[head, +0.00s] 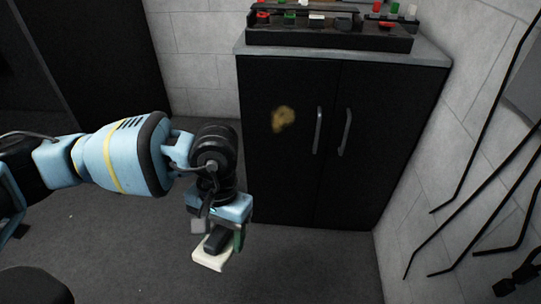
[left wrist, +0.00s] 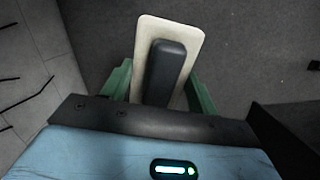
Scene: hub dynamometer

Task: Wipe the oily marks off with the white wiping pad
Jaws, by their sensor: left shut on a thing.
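One yellow-brown oily mark (head: 283,118) shows on the left door of the black cabinet (head: 285,180), left of the door handles. My left gripper (head: 222,238) is shut on the dark handle of the white wiping pad (head: 208,261). It holds the pad in front of the cabinet's lower left, below the mark and apart from the door. In the left wrist view the pad (left wrist: 193,50) lies beyond the green fingers, with its dark handle (left wrist: 165,70) between them. The pad's wiping face is hidden. My right gripper is not in view.
Two grey vertical handles (head: 318,130) stick out from the cabinet doors. A dark tray (head: 330,38) with small coloured parts stands on the cabinet top. Black bent rods (head: 490,110) run along the right wall. The grey floor before the cabinet is clear.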

